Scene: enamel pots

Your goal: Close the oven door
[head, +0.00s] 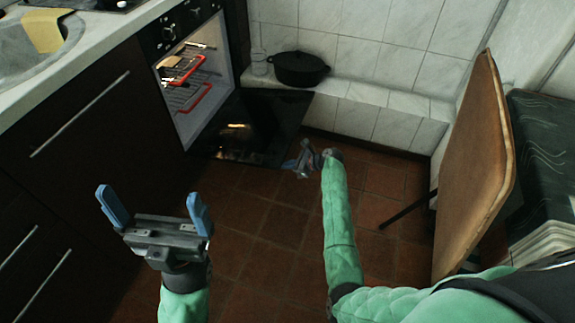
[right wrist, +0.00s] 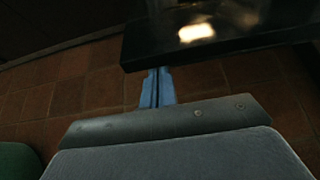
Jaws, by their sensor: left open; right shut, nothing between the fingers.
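The oven (head: 190,75) is built into the dark cabinets, lit inside, with its door (head: 255,125) swung down flat and open. The door is black and glossy and juts out over the floor. My right gripper (head: 290,165) is shut and empty at the door's front edge, near its right corner. In the right wrist view its blue fingers (right wrist: 158,85) reach up to the edge of the door (right wrist: 220,32), and the tips seem to be at or under it; I cannot tell whether they touch. My left gripper (head: 152,205) is open and empty, in front of the cabinets.
Racks with red edges and a piece of food sit inside the oven. A brown chair (head: 475,170) is at the right. The tiled floor (head: 265,215) between is clear.

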